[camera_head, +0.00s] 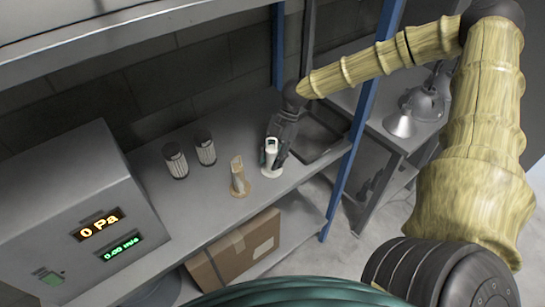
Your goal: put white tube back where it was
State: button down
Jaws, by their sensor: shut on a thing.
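The white tube (271,148) is upright near the right end of the metal shelf. A pale round base shows at its foot, and I cannot tell whether the tube touches the shelf surface or stands a little above it. My gripper (273,150) reaches down from above and is shut on the white tube, with its dark fingers around the upper part. A tan tube with a slanted open top (238,176) stands on the shelf just left of the white tube, apart from it.
Two ribbed filter cylinders (206,148) stand further left. A grey box with lit displays (75,215) fills the left end. A blue post (357,120) rises right of my gripper. A cardboard box (232,253) sits below. A side table (385,135) holds a metal lamp-like hood (400,124).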

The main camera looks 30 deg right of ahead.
jog(key=c, duration=1)
grip_release()
jog(key=shift+r, duration=0.1)
jog(key=shift+b+v, duration=1.4)
jog(key=shift+v, duration=4.55)
